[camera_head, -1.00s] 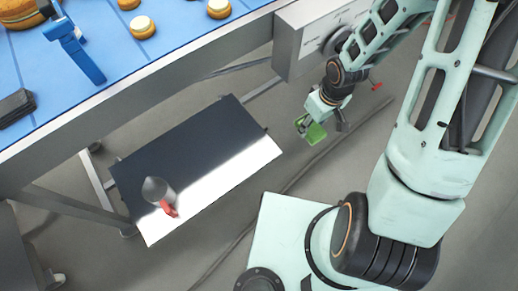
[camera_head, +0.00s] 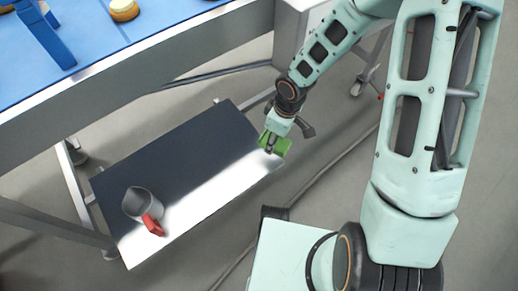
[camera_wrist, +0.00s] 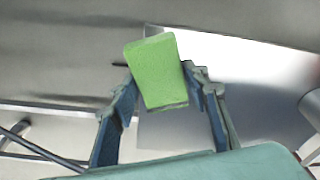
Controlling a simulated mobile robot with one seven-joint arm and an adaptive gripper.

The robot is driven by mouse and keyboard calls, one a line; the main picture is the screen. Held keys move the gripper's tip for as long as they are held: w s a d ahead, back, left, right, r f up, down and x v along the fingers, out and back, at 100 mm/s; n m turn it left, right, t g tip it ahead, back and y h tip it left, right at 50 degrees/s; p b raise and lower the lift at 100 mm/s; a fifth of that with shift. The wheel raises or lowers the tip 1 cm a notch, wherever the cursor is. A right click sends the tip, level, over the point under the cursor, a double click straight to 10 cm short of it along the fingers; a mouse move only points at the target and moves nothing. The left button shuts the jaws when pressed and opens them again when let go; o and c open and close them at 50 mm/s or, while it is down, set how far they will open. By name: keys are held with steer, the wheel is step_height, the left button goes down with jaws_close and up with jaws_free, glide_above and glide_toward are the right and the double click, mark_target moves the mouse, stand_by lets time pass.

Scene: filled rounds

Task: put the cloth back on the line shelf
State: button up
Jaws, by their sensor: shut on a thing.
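The green cloth (camera_head: 273,143) is a small folded block, held in my gripper (camera_head: 276,137). In the wrist view the cloth (camera_wrist: 156,72) sits between the two fingers of my gripper (camera_wrist: 158,95), which are shut on it. The line shelf (camera_head: 228,140) is a low metal plate under the conveyor, dark at the back and bright along its front. In the head view the cloth shows over the shelf's right end. I cannot tell how high above the shelf it is. The shelf surface also shows in the wrist view (camera_wrist: 255,85), behind the cloth.
The shelf's middle and right are bare. The blue conveyor (camera_head: 95,40) with a metal side rail runs above and behind, with round filled pieces (camera_head: 124,10) on it.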

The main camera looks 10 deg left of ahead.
mark_target(262, 135)
steer(key=a+f, duration=0.1)
steer(key=f, duration=0.1)
steer(key=w+a+f+b, duration=0.1)
steer(key=a+f, duration=0.1)
steer(key=a+f+b, duration=0.1)
steer(key=a+f, duration=0.1)
steer(key=shift+w, duration=0.3)
steer(key=shift+a+f+b, duration=0.15)
steer(key=shift+f+b, duration=0.3)
steer(key=shift+f, duration=0.4)
steer(key=shift+a+f+b, duration=0.1)
steer(key=shift+f+b, duration=0.35)
steer(key=shift+f, duration=0.4)
steer(key=shift+f, duration=0.1)
steer(key=o, duration=1.1)
steer(key=r+p, duration=0.1)
steer(key=r, duration=0.3)
steer(key=d+r+p, duration=0.1)
steer(key=r+p, duration=0.1)
steer(key=r, duration=0.2)
steer(key=r+p, duration=0.2)
steer(key=r, duration=0.2)
steer(key=shift+s+d+r, duration=0.1)
steer(key=shift+s+d, duration=0.05)
steer(key=shift+d, duration=0.1)
